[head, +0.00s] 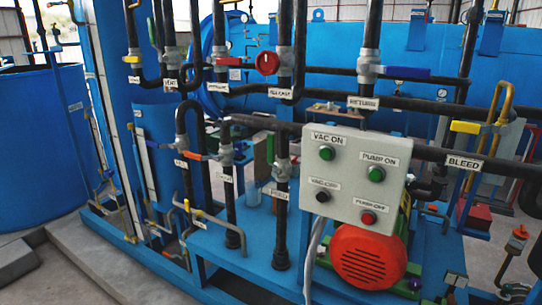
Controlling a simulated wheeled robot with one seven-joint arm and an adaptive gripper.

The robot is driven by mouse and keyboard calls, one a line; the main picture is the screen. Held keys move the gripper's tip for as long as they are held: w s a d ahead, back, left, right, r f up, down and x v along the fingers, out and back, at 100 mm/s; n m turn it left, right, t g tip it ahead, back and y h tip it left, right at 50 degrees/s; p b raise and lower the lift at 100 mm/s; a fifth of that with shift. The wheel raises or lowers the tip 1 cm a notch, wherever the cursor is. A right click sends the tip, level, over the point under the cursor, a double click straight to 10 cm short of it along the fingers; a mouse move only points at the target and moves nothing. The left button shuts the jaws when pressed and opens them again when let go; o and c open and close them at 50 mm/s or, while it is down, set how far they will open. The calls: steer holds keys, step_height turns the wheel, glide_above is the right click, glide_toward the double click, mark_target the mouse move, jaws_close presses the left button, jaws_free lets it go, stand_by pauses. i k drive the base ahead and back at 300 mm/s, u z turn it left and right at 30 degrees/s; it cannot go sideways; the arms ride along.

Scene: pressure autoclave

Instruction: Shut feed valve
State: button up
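No label can be read for certain as "FEED". An orange-red lever (194,156) extends to the left of that valve, near a further small label (182,164). My gripper is not in view.
A grey control box (345,185) with green, black and red buttons stands right of these pipes, above a red motor (366,257). A red round handle (267,63) is above the RELEASE label. A yellow lever (465,127) is above BLEED. Concrete floor shows at lower left.

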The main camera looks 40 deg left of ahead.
mark_target(270, 138)
steer(key=k, duration=1.2)
steer(key=u, duration=0.95)
steer(key=i, duration=0.85)
steer(key=u, duration=0.35)
